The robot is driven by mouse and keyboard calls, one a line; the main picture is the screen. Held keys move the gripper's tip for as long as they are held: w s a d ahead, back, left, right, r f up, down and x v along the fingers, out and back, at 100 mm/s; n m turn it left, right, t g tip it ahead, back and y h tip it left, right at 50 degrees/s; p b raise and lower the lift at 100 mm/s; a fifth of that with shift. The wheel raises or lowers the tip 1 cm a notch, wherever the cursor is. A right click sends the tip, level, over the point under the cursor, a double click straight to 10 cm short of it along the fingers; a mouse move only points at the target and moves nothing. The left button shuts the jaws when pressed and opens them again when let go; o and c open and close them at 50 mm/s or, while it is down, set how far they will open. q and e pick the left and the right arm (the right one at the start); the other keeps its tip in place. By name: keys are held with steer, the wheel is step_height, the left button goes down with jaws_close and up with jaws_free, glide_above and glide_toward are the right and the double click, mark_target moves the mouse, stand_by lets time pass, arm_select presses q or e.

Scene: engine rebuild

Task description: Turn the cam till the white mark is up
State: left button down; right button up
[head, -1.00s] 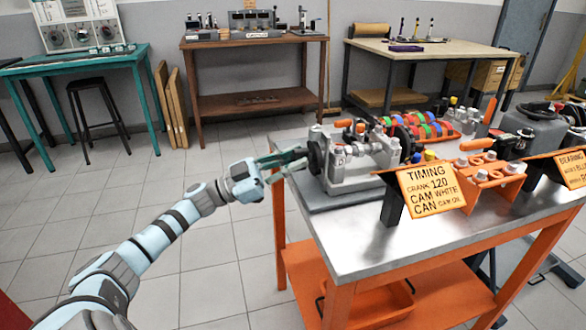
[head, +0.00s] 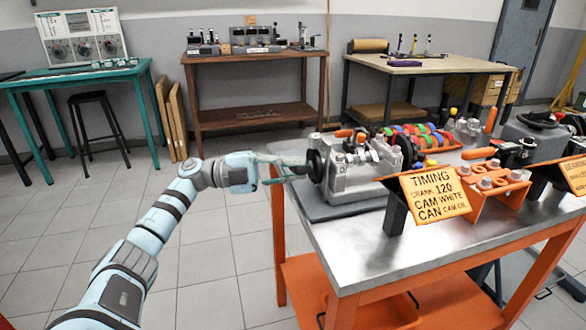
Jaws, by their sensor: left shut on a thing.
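The cam itself cannot be told apart from the other parts on the block. I cannot make out a white mark on it. My right gripper is out of view.
An orange sign (head: 435,193) reading "TIMING" stands right of the block on the steel-topped bench (head: 370,245). Coloured ring parts (head: 415,135) lie at the back. The floor left of the bench is clear.

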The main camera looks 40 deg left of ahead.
arm_select(q)
steer(key=shift+r+m+g, duration=0.1)
steer(key=shift+m+g, duration=0.2)
steer(key=shift+m, duration=0.5)
steer(key=shift+m+y+p, duration=0.3)
steer(key=shift+m+y, duration=0.1)
steer(key=shift+m, duration=0.3)
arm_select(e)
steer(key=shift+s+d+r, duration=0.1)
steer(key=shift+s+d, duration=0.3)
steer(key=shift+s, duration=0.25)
arm_select(q)
steer(key=shift+m, duration=0.3)
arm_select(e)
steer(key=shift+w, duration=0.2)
